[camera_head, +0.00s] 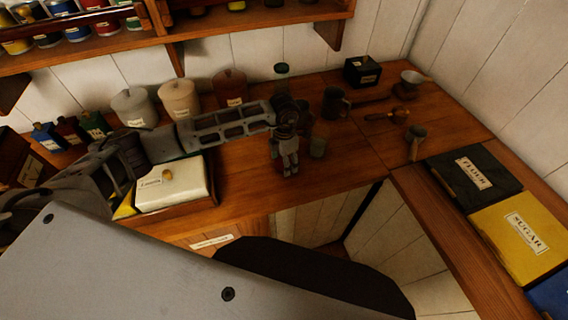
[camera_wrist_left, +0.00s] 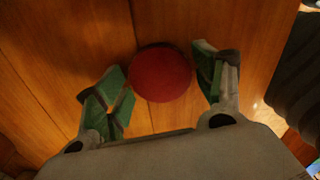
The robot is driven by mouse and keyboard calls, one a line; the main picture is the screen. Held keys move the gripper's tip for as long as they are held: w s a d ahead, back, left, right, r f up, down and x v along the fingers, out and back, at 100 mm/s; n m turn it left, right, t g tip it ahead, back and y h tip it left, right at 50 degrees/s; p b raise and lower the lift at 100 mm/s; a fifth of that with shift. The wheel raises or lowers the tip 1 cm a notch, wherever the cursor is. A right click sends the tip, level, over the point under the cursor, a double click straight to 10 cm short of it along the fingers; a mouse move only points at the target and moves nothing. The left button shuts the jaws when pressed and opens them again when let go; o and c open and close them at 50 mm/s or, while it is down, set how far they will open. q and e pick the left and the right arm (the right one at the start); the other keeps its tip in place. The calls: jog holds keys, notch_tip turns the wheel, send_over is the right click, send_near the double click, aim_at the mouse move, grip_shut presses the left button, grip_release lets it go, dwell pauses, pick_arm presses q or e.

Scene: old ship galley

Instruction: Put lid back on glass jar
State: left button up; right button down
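My left gripper (camera_head: 290,166) points down over the wooden counter in the head view. In the left wrist view its green-padded fingers (camera_wrist_left: 158,90) are open, one on each side of a round red disc (camera_wrist_left: 161,73), which looks like the lid. The disc lies between the fingers with no visible grip on it; its height above the wood is unclear. In the head view the gripper hides it. A clear jar with a dark top (camera_head: 281,72) stands behind. My right gripper is not in view.
Labelled canisters (camera_head: 180,100) line the wall. A white-lidded box (camera_head: 171,184) sits beneath my left arm. Counter between gripper and front edge is clear.

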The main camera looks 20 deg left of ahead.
pick_arm(q)
jog(key=shift+c, duration=1.4)
jog(key=shift+r, duration=0.1)
notch_tip(320, 180, up, 10)
jog(key=b, duration=0.2)
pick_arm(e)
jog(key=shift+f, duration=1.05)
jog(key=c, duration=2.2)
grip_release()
